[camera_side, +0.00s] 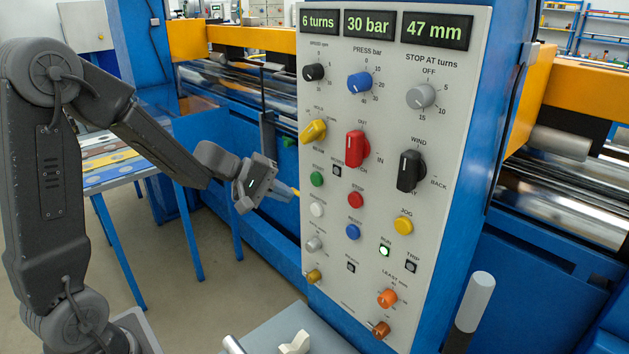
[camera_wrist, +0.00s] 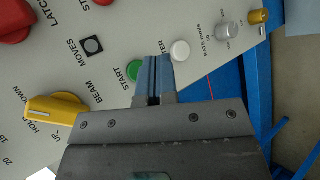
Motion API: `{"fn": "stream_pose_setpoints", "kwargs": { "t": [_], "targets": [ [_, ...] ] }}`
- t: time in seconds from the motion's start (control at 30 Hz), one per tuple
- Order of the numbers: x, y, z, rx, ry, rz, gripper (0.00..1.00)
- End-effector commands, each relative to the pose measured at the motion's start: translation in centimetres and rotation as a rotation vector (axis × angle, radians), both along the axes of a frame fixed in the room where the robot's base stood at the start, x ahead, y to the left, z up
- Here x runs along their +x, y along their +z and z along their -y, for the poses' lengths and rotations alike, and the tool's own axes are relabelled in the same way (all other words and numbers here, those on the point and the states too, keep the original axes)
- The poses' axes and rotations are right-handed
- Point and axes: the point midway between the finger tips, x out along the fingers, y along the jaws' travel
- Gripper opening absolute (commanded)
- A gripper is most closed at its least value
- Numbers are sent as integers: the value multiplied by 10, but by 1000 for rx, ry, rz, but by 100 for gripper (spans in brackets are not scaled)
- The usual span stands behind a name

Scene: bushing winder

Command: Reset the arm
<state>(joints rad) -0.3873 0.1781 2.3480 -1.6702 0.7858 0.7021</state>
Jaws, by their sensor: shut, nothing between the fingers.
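My gripper (camera_side: 287,191) is at the left edge of the grey control panel (camera_side: 440,150), roughly level with the green START button (camera_side: 316,179) and the white button (camera_side: 317,209). In the wrist view, my gripper's two blue-grey fingers (camera_wrist: 157,62) are together and empty. They point between the green button (camera_wrist: 134,70) and the white button (camera_wrist: 180,50). I cannot tell whether the fingertips touch the panel. The displays (camera_side: 386,28) read 6 turns, 30 bar and 47 mm. The RUN lamp (camera_side: 384,250) glows green.
The panel carries other controls, including a yellow knob (camera_side: 313,131), a red knob (camera_side: 355,148), a black WIND knob (camera_side: 410,170) and a blue button (camera_side: 353,232). A blue-legged table (camera_side: 105,178) stands at the left. A grey post (camera_side: 474,300) stands at the lower right.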

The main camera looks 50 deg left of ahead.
Motion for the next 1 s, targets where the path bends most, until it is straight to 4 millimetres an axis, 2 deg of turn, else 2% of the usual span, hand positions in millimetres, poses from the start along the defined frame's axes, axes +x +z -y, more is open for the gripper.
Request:
{"fn": "stream_pose_setpoints", "kwargs": {
  "t": [0.4,0.47,0.57,0.67,0.8,0.9,1.0],
  "targets": [
    [0,1,2,3,-7,1,0],
    [-2,6,8,15,-31,4,0],
    [-13,21,30,60,-124,12,0],
    [-37,42,64,151,-270,15,0],
    [-86,61,106,336,-482,6,0],
    [-122,67,122,493,-596,-5,0],
    [-157,69,127,668,-681,-16,0]
  ]
}}
